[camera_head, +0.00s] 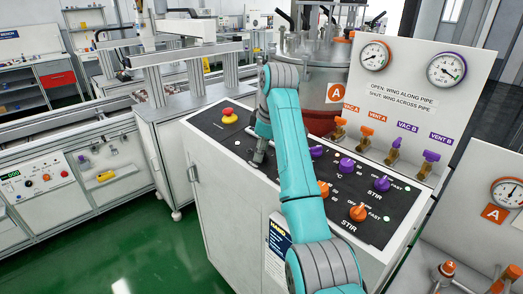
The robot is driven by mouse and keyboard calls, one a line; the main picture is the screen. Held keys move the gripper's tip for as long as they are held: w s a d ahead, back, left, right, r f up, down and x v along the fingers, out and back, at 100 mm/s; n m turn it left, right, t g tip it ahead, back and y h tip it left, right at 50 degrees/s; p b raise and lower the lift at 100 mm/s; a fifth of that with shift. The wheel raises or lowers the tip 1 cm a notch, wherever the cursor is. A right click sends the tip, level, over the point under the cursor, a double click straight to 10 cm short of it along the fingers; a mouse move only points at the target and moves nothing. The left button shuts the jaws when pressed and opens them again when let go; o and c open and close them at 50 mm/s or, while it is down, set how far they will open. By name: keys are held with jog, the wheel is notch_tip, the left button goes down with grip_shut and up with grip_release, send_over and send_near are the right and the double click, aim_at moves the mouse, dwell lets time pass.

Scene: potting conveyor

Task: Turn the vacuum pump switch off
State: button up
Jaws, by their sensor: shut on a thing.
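A black control panel (216,132) tops the white cabinet. My gripper (259,158) points down onto the left-middle part of this panel. It is shut on a small control there, which the fingers and the teal arm hide. I cannot make out the vacuum pump switch by itself or read its label. A red emergency stop button (229,115) on a yellow base stands to the left of my gripper.
Purple knobs (347,165) and orange knobs (358,212) stand on the panel right of my arm. Behind them are orange valve handles (366,131), purple valve handles (408,127) and a gauge board (405,82). A steel vessel (316,73) stands behind the panel. Green floor (140,245) is clear at left.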

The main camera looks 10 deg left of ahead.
dwell(0.3)
jog(key=o, duration=1.2)
jog(key=shift+w, duration=0.1)
jog(key=shift+c, duration=0.2)
